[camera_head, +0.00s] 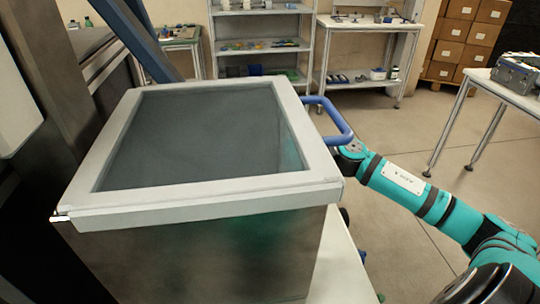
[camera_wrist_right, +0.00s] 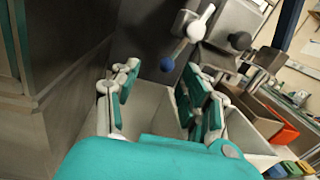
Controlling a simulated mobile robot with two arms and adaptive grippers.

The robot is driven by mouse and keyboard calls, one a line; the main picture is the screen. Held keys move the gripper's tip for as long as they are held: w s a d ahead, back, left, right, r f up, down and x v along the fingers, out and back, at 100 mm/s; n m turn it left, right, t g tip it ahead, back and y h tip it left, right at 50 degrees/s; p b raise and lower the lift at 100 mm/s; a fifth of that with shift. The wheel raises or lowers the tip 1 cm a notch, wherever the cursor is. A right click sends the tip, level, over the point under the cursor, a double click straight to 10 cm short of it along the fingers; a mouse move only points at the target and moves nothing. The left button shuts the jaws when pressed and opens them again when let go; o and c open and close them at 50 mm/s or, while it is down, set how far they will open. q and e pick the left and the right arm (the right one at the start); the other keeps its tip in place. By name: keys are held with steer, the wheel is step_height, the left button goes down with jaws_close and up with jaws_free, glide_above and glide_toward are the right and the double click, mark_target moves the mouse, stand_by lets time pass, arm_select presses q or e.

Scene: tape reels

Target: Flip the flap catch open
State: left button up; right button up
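The machine's large lid (camera_head: 190,140), a grey panel in a white frame, fills the left half of the head view and looks closed. In the right wrist view, a white lever (camera_wrist_right: 196,24) with a dark blue ball end (camera_wrist_right: 167,64) sits on the machine's side; it may be the flap catch, but I cannot tell for sure. My right gripper (camera_wrist_right: 160,100) is open, its two teal-and-white fingers apart with nothing between them. The ball end lies beyond the fingertips, apparently untouched. In the head view the machine hides this gripper. My left gripper is out of view.
A blue handle bar (camera_head: 340,122) juts from the machine's right side, close to my right wrist. The wrist view shows a second dark knob (camera_wrist_right: 240,41) and an orange bin (camera_wrist_right: 280,128). Shelves (camera_head: 262,45) and tables stand farther back, with open floor between.

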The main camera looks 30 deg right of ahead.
steer(key=shift+v, duration=2.65)
